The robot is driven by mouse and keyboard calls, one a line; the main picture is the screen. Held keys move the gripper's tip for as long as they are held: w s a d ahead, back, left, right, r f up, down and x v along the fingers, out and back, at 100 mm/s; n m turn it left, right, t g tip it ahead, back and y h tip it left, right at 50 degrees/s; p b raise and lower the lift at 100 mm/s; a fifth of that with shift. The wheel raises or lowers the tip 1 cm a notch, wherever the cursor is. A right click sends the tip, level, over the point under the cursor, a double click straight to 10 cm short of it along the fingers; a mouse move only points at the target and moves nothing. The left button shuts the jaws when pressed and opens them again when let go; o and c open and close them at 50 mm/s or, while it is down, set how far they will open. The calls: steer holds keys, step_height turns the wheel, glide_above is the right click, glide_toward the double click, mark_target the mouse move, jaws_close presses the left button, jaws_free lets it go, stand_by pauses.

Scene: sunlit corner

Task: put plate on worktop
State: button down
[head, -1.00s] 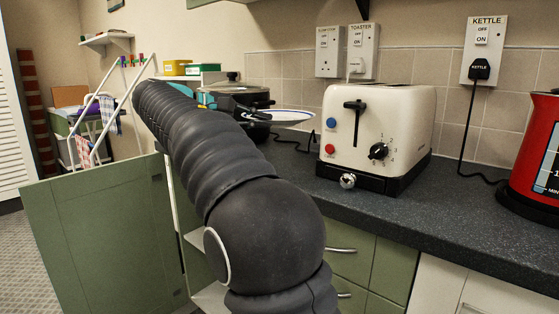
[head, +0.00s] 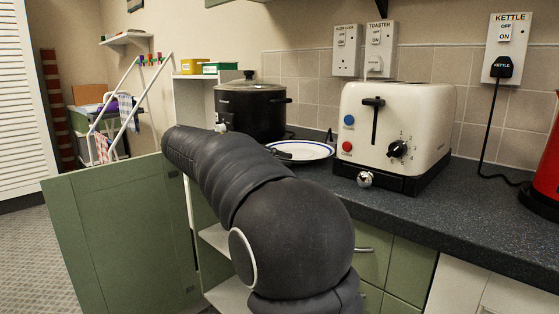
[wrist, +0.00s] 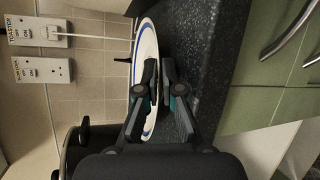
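The white plate with a blue rim (head: 308,150) is level at the dark worktop (head: 455,212), between the slow cooker and the toaster. I cannot tell whether its whole base touches the surface. In the wrist view the plate (wrist: 149,40) shows nearly edge-on, turned sideways. My gripper (wrist: 160,68) has one finger over the plate's upper face and the other below its rim, with only a narrow gap between them, so it looks shut on the rim. In the head view my arm hides most of the gripper; a dark finger part shows at the plate's near left edge.
A black slow cooker (head: 252,108) stands behind left of the plate. A cream toaster (head: 397,130) stands close on the right. A red kettle (head: 546,170) is at the far right. A green cupboard door (head: 122,235) hangs open at the left, below worktop height.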

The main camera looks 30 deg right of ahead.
steer(key=c, duration=1.6)
jaws_free()
steer(key=shift+a+r, duration=0.1)
steer(key=v, duration=1.1)
steer(key=shift+a+p, duration=0.35)
steer(key=shift+a, duration=0.05)
